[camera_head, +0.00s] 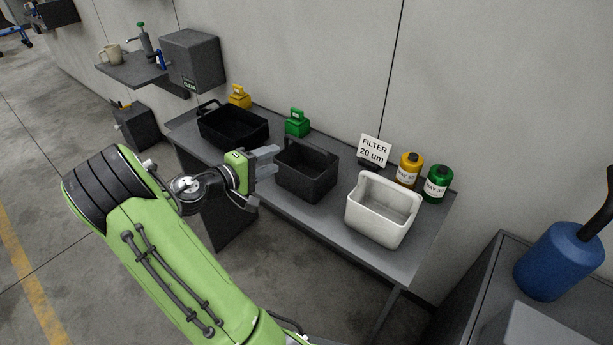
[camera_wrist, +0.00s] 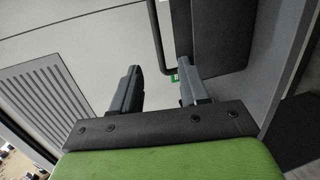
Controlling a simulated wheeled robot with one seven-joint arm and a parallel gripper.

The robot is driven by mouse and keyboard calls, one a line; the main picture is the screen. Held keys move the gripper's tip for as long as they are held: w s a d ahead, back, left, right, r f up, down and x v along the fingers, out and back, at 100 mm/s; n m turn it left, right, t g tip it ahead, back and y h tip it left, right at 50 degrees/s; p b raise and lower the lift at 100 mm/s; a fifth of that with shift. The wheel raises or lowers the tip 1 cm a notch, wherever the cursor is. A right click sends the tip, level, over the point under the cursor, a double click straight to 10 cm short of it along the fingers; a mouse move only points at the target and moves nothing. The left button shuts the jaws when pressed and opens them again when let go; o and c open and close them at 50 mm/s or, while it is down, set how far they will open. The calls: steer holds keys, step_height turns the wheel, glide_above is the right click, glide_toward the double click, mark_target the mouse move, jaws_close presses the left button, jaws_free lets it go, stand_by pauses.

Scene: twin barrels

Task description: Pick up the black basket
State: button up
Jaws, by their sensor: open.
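Two dark baskets stand on the grey table: a wide, low black basket (camera_head: 222,135) at the left and a dark charcoal basket (camera_head: 305,182) in the middle. A white basket (camera_head: 375,218) stands to their right. My gripper (camera_head: 275,160) is open and empty, at the left side of the charcoal basket and in front of the black one. In the wrist view, my open gripper (camera_wrist: 160,78) points toward a dark basket (camera_wrist: 222,42) with a thin black handle (camera_wrist: 156,35) beyond the fingers. I cannot tell which basket this is, or the exact gap.
Behind the baskets on the table (camera_head: 420,245) are a yellow block (camera_head: 239,97), a green block (camera_head: 296,123), a filter sign (camera_head: 373,150), a yellow bottle (camera_head: 408,168) and a green bottle (camera_head: 436,183). A blue canister (camera_head: 556,262) stands at the right. The wall closes the back.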

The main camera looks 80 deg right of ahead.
steer(key=b+x, duration=0.2)
steer(key=x, duration=1.3)
steer(key=shift+r, duration=0.3)
jaws_close()
stand_by(0.5)
